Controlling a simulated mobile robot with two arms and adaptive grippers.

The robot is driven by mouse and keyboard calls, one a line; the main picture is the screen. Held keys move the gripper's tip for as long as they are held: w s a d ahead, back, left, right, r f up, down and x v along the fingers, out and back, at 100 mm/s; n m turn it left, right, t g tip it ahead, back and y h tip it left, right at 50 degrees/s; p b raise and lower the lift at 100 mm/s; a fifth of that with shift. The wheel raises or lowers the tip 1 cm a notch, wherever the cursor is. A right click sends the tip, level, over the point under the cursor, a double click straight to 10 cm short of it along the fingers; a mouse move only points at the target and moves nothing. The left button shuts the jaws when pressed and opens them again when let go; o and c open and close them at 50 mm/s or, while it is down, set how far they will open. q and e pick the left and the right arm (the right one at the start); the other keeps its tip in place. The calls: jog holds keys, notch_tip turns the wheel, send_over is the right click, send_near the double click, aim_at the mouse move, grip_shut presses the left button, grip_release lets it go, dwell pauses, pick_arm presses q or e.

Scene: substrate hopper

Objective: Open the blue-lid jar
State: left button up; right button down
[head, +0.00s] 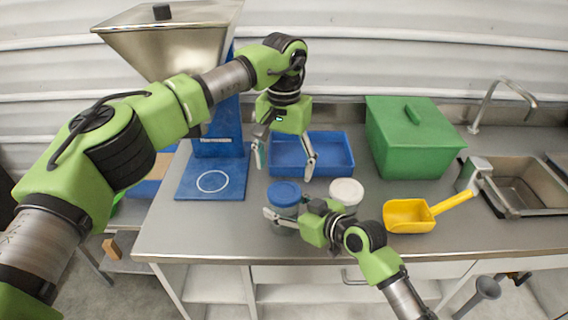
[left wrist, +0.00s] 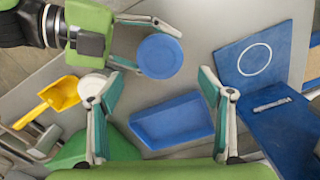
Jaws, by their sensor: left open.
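The blue-lid jar (head: 284,194) stands upright on the counter with its lid on. The round blue lid also shows from above in the left wrist view (left wrist: 160,56). My left gripper (head: 284,164) is open and empty, pointing down above and behind the jar, over the front of the blue tray. My right gripper (head: 283,212) reaches in low from the right. One finger lies across the jar's front, and another seems to pass on its far side, partly hidden under the lid. I cannot tell whether these fingers press on the jar.
A white-lid jar (head: 346,192) stands just right of the blue-lid jar. A blue tray (head: 345,169), green box (head: 408,145), yellow scoop (head: 408,215) and sink (head: 535,182) are around it. The hopper (head: 170,45) stands at left on its blue base (head: 186,188).

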aim_at(284, 191)
pick_arm(q)
jog(key=shift+f, duration=3.95)
pick_arm(e)
jog(key=shift+f, duration=0.15)
